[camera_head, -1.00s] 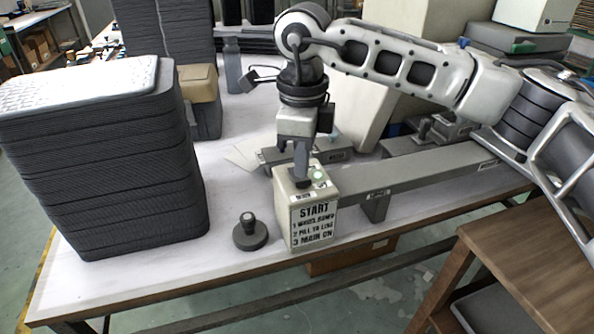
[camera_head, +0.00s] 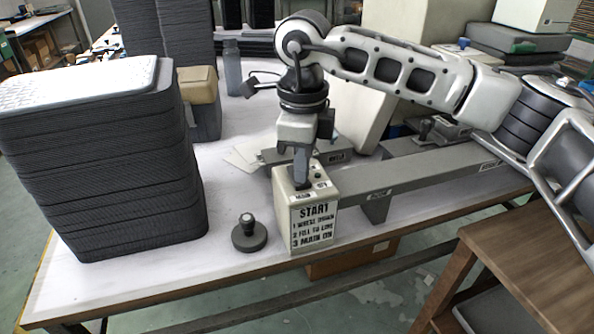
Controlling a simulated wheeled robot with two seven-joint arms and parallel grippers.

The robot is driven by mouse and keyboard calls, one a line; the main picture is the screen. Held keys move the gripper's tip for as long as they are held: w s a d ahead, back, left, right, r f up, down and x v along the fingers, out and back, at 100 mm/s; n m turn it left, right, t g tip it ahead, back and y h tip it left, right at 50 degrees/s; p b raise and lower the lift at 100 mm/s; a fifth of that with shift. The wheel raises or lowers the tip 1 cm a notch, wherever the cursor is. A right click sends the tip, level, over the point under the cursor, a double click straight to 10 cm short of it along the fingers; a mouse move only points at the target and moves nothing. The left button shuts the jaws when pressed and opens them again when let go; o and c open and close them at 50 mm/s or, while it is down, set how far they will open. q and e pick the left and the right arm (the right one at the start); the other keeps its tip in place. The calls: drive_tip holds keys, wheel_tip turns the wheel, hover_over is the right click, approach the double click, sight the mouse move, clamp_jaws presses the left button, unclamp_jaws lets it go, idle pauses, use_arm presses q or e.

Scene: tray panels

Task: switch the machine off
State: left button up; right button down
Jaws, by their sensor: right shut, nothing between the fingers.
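The machine's control box (camera_head: 312,226) is a cream block near the front edge of the table, with a printed list headed START on its front face. Small controls and labels (camera_head: 320,184) show on its top, and no green glow shows there. My right gripper (camera_head: 302,184) points straight down onto the left part of the box's top. Its fingers are shut and empty, at or just above the surface; I cannot tell whether they touch. The fingers hide whatever control lies under them. My left gripper is not in view.
A grey beam (camera_head: 420,172) runs right from the box. A dark round weight with a knob (camera_head: 249,236) stands left of the box. A tall stack of dark panels (camera_head: 110,165) fills the table's left. A wooden stool (camera_head: 520,250) stands at front right.

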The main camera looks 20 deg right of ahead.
drive_tip(key=shift+r+p, duration=1.15)
drive_tip(key=shift+r, duration=0.5)
drive_tip(key=shift+r+p, duration=1.05)
drive_tip(key=shift+r, duration=0.7)
